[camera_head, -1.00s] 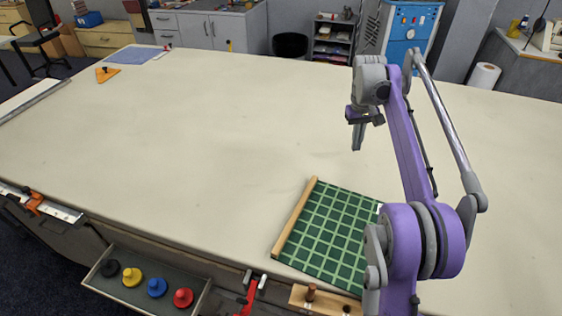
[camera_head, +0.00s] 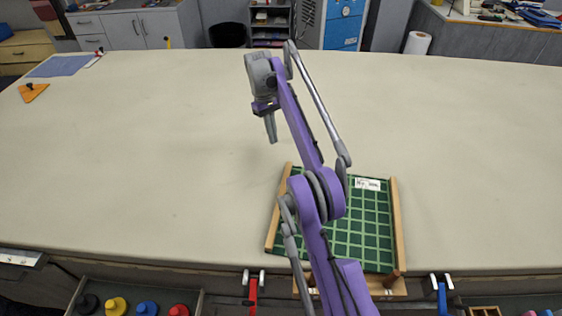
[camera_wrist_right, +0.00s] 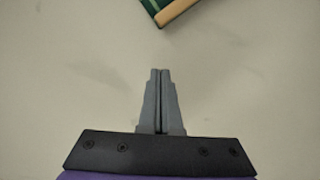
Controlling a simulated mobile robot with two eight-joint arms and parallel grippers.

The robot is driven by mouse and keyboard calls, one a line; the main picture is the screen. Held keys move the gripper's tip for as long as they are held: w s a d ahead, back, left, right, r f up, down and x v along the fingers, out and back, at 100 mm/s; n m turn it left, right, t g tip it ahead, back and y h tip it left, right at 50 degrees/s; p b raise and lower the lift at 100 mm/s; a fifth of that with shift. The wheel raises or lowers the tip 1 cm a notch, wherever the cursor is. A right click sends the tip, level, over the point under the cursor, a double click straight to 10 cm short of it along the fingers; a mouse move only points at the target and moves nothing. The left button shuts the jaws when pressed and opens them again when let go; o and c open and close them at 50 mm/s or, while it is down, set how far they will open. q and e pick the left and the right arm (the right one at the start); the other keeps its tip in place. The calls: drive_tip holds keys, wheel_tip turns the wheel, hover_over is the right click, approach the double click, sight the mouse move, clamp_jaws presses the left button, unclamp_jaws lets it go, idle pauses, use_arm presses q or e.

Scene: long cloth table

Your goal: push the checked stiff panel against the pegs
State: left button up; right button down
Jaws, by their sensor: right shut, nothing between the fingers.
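The checked stiff panel (camera_head: 362,222) is dark green with light green lines and wooden battens on its left and right sides. It lies flat near the table's front edge, with a white label at its far side. A wooden strip with a brown peg (camera_head: 388,281) is at its near edge; my arm hides part of the panel and strip. I cannot tell whether the panel touches the peg. My right gripper (camera_head: 271,136) is shut and empty, pointing down beyond the panel's far left corner. In the right wrist view, the fingers (camera_wrist_right: 160,74) are apart from a panel corner (camera_wrist_right: 152,8).
The cloth table (camera_head: 150,150) is clear around the panel. A red clamp (camera_head: 252,289) and a blue clamp (camera_head: 441,292) sit at the front edge. A tray (camera_head: 200,300) of coloured knobs is below the edge at left. An orange triangle (camera_head: 32,92) lies far left.

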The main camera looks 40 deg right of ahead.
sight(277, 159)
drive_tip(key=b+x, duration=0.1)
drive_tip(key=x, duration=0.4)
drive_tip(key=shift+f, duration=0.25)
drive_tip(key=s, duration=0.2)
drive_tip(key=shift+s+r+b, duration=0.2)
drive_tip(key=shift+s+b, duration=0.1)
drive_tip(key=shift+s, duration=0.05)
use_arm(q)
drive_tip(key=shift+s+f, duration=0.2)
drive_tip(key=shift+f, duration=1.25)
use_arm(e)
drive_tip(key=shift+s, duration=0.6)
drive_tip(key=shift+s+b, duration=0.45)
drive_tip(key=shift+s, duration=1.95)
use_arm(q)
drive_tip(key=shift+f, duration=0.4)
wheel_tip(277, 159, up, 2)
drive_tip(key=shift+w+p, duration=0.1)
drive_tip(key=shift+p, duration=0.85)
use_arm(e)
drive_tip(key=v, duration=1)
drive_tip(key=shift+w+r, duration=0.2)
drive_tip(key=shift+r, duration=0.15)
